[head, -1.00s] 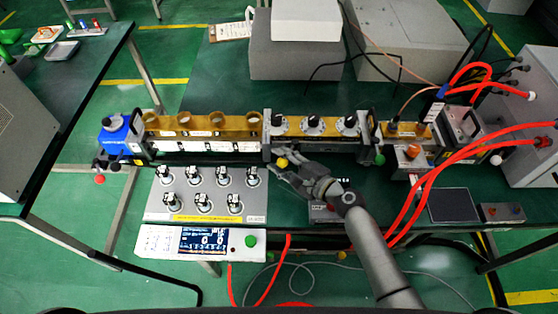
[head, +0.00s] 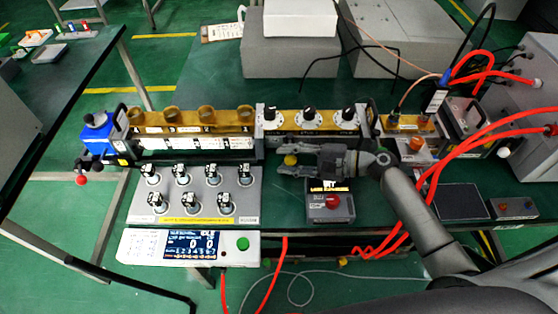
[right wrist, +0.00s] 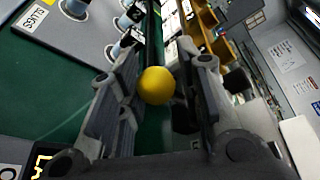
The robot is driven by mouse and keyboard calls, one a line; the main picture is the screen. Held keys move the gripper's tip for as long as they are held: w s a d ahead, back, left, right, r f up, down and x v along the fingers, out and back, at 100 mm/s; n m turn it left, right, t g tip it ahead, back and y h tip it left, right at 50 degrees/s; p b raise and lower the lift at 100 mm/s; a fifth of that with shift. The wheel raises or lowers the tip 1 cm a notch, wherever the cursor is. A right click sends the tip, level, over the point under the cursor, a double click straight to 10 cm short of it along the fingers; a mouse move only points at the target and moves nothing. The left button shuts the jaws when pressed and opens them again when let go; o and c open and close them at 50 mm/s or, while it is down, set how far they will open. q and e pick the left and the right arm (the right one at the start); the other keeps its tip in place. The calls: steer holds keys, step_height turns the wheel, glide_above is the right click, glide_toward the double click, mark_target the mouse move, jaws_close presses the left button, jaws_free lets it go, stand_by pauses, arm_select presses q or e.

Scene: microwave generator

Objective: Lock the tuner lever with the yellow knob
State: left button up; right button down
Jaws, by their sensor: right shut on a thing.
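The yellow knob (head: 290,160) sits in front of the row of three black dials (head: 308,116), below the left and middle ones. My right gripper (head: 288,163) reaches it from the right, with its fingers closed around the knob. In the right wrist view the yellow knob (right wrist: 155,85) lies between the two grey fingers (right wrist: 154,100). The tuner lever behind the knob is mostly hidden, so its exact angle cannot be told. My left gripper is not in view.
A small box with a red button (head: 332,202) stands just below my right gripper. A panel with several black-topped knobs (head: 195,205) lies to the left, above a display unit (head: 190,247). Red cables (head: 440,165) run close by my right arm.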

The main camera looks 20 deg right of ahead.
steer(key=shift+s+a+f, duration=0.1)
steer(key=shift+s+f, duration=0.2)
steer(key=shift+f, duration=0.25)
steer(key=c, duration=1.2)
jaws_free()
steer(key=shift+o, duration=0.3)
steer(key=shift+r, duration=0.1)
steer(key=shift+w+r, duration=0.15)
steer(key=shift+w, duration=0.05)
steer(key=shift+d, duration=0.2)
steer(key=v, duration=0.7)
steer(key=shift+s+d+r, duration=0.1)
steer(key=shift+s+d, duration=0.05)
